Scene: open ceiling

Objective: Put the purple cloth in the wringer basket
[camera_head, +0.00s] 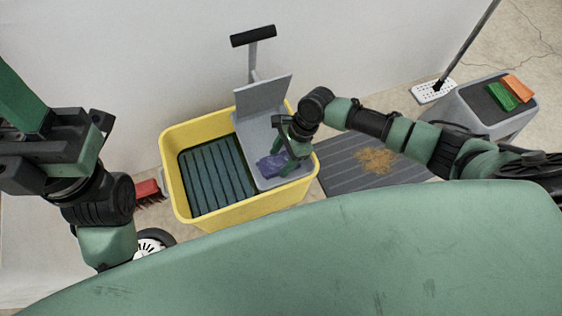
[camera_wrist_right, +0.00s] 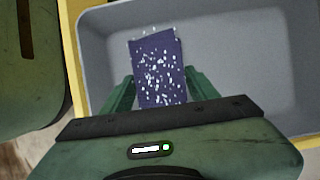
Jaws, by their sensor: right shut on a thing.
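The purple cloth (camera_head: 272,165) is in the grey wringer basket (camera_head: 264,183), which sits in the right part of the yellow bucket (camera_head: 236,213). In the right wrist view the cloth (camera_wrist_right: 158,68) has white specks and lies between my fingers, over the grey basket floor (camera_wrist_right: 240,62). My right gripper (camera_head: 287,157) reaches down into the basket and is shut on the cloth. I cannot tell whether the cloth touches the basket floor. My left gripper (camera_head: 45,145) is at the far left, away from the bucket; its fingertips do not show clearly.
The wringer's black handle (camera_head: 253,36) rises behind the basket. A grey mat with brown dirt (camera_head: 376,160) lies right of the bucket. A grey bin (camera_head: 498,112) with green and orange sponges and a mop head (camera_head: 433,92) are farther right. A red brush (camera_head: 149,190) is left.

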